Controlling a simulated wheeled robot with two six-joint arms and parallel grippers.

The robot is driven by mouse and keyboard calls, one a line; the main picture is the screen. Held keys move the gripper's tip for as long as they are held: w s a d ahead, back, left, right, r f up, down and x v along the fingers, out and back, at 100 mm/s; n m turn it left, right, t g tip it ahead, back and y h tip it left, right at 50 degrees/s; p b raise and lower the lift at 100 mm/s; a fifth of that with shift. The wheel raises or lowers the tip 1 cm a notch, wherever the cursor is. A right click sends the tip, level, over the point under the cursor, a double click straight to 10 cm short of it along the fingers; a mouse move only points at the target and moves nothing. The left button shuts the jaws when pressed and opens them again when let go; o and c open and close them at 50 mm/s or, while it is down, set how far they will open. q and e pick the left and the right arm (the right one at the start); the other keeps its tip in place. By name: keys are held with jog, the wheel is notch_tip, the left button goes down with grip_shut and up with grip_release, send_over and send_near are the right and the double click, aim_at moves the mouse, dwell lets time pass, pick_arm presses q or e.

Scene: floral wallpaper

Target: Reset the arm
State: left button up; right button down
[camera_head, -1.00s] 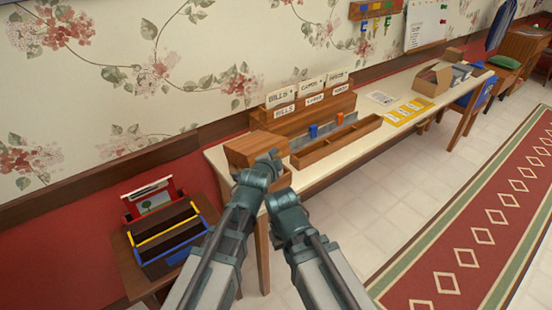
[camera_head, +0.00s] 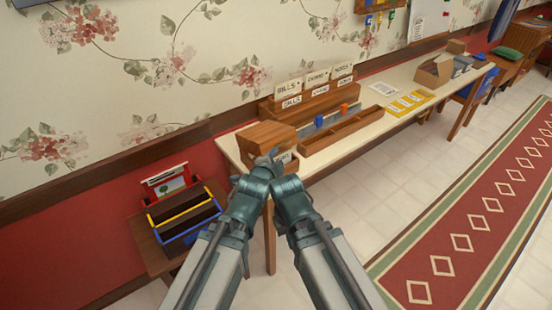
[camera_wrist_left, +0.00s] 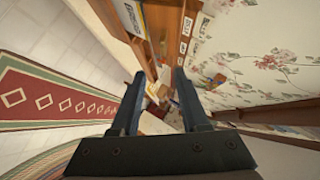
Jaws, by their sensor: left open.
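My two arms reach forward from the bottom of the head view and almost touch each other. My left gripper (camera_head: 274,156) is at the near end of the long table, beside the wooden box there. Its fingers look small and partly hidden in that view. In the left wrist view my left gripper (camera_wrist_left: 160,88) is open, with nothing between its two dark fingers. My right arm ends close beside the left wrist (camera_head: 292,190). Its fingers cannot be made out.
The long table (camera_head: 385,122) holds a wooden box (camera_head: 266,135), a card sorter (camera_head: 310,105), yellow cards (camera_head: 410,102) and an open carton (camera_head: 434,71). A low side table with a blue-edged organizer (camera_head: 185,222) stands left. The floor (camera_head: 355,212) between table and red runner (camera_head: 475,215) is clear.

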pick_arm(q)
jog(key=s+a+f+n+g+y, duration=0.3)
jog(key=s+a+f+n+g, duration=0.15)
jog(key=a+f+n, duration=0.55)
jog(key=s+a+f+n+g, duration=0.3)
jog(key=s+a+n+g, duration=0.35)
jog(key=s+a, duration=0.25)
jog(key=s+d+m+g+y, duration=0.1)
jog(key=s+d+m, duration=0.1)
jog(key=d, duration=0.3)
jog(key=s+d+m, duration=0.2)
jog(key=s+d, duration=0.2)
jog(key=d, duration=0.2)
jog(key=shift+s+g+y, duration=0.25)
jog(key=shift+g+y, duration=0.15)
